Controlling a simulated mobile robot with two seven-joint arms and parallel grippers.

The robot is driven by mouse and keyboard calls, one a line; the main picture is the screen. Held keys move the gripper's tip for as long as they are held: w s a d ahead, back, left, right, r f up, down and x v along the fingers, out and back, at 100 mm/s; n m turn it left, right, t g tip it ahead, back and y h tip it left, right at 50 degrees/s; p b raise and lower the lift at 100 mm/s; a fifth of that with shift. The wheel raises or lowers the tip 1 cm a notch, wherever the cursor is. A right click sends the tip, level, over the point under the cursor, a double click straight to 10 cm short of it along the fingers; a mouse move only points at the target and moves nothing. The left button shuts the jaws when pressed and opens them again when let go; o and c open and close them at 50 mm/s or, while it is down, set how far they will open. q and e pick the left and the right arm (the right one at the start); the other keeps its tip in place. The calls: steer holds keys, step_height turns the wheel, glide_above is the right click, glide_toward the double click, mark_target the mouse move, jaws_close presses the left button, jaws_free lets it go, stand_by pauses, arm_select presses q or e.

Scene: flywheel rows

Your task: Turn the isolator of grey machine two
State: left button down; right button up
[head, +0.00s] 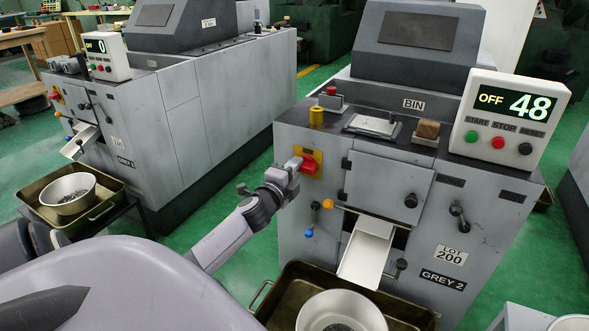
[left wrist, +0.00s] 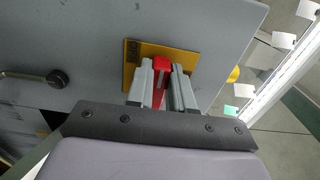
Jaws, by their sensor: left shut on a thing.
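Grey machine two (head: 300,222) stands right of centre in the head view, with a "GREY 2" plate (head: 443,280) on its front. Its red isolator handle (head: 309,164) sits on a yellow plate (head: 299,153) at the upper left of the front. My left gripper (head: 298,165) reaches it from the left and is shut on the handle. In the left wrist view the red handle (left wrist: 161,64) shows between the two fingers (left wrist: 161,88), in front of the yellow plate (left wrist: 130,52). The display (head: 515,103) reads OFF 48. My right gripper is not in view.
A white chute (head: 367,250) slopes from the machine towards a bowl (head: 342,308) in a tray (head: 292,277). Grey machine one (head: 190,105) stands to the left, with green floor (head: 220,205) between.

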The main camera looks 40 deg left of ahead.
arm_select(q)
steer(key=c, duration=1)
jaws_free()
steer(key=p+v, duration=0.1)
steer(key=v, duration=0.6)
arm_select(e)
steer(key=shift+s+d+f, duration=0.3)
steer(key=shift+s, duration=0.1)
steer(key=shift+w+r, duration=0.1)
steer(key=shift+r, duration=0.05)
